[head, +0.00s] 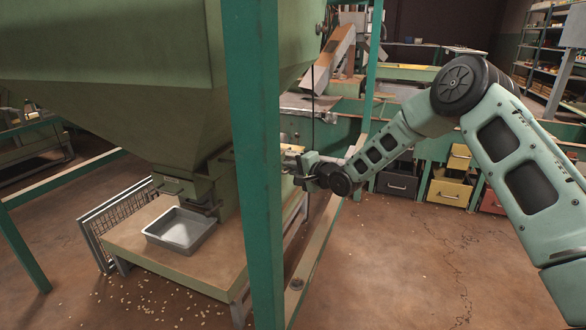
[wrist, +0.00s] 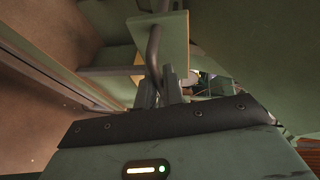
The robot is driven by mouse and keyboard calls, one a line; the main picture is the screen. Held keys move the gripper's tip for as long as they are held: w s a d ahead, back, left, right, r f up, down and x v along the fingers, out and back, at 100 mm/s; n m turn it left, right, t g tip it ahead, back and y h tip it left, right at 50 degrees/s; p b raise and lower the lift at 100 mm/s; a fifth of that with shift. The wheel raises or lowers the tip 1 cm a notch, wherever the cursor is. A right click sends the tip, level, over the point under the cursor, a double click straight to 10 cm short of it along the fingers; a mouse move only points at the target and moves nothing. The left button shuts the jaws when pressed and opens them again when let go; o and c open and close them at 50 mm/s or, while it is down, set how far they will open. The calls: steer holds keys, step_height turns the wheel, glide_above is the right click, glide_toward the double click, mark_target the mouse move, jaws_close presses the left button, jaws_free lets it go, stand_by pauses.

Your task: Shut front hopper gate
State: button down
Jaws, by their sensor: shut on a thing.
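The big green front hopper (head: 120,95) fills the left of the head view, narrowing down to a green outlet with a gate (head: 176,186). My gripper (wrist: 160,90) is shut on a bent metal handle (wrist: 155,48) in the wrist view. The handle runs up in front of a pale green plate (wrist: 165,40). In the head view my wrist reaches in just right of the green post, and the fingertips and the grip are too small or hidden to make out. I cannot tell how far the gate is open.
A green post (head: 258,190) stands upright between the outlet and my wrist. A grey metal tray (head: 180,231) sits on the low stand (head: 126,238) under the outlet. Pale bits lie scattered on the floor. Drawers (head: 450,190) stand behind my arm; the floor at right is clear.

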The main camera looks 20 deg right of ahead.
steer(key=w+a, duration=0.1)
steer(key=a, duration=0.1)
steer(key=w+a+p, duration=0.1)
steer(key=shift+w+a, duration=0.35)
steer(key=shift+r, duration=0.1)
steer(key=c, duration=1.5)
jaws_free()
steer(key=shift+a, duration=0.1)
steer(key=p+v, duration=0.5)
steer(key=v, duration=1.2)
steer(key=shift+s, duration=0.15)
